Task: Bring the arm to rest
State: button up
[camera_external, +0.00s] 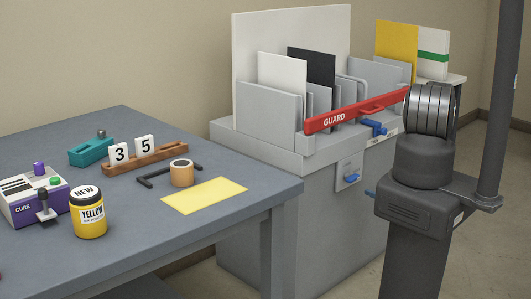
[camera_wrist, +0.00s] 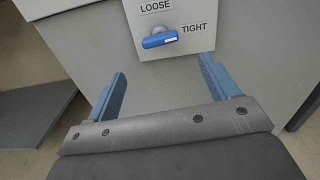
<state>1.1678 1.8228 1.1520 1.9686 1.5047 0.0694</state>
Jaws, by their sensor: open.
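My gripper (camera_wrist: 162,68) is open and empty in the wrist view, its two blue fingers spread wide apart. Ahead of it, on the grey cabinet front, is a pale plate (camera_wrist: 183,45) marked LOOSE and TIGHT with a blue lever (camera_wrist: 160,39). The lever's white-marked end points right, towards TIGHT. The fingers show below the lever, on either side of it, with none on it. The lever also shows in the external view (camera_external: 351,178). There my dark arm stands at the right and hides most or all of the gripper.
A grey machine (camera_external: 290,215) holds upright panels, with a red GUARD bar (camera_external: 350,110) across them and a blue handle (camera_external: 375,128) below. The left table (camera_external: 130,262) bears a yellow jar (camera_external: 89,220), a CURE box (camera_external: 25,207), number blocks (camera_external: 133,152) and a yellow sheet (camera_external: 204,195).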

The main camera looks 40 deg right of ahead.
send_near(361, 181)
jog(key=w, duration=1.1)
jog(key=shift+w+d, duration=0.1)
jog(key=shift+w, duration=0.15)
jog(key=shift+s+n, duration=0.15)
jog(key=shift+n, duration=0.35)
jog(key=n, duration=0.5)
jog(key=s, duration=0.9)
jog(key=shift+s+n, duration=0.3)
jog(key=shift+s, duration=0.05)
jog(key=shift+c, duration=0.2)
dwell(0.7)
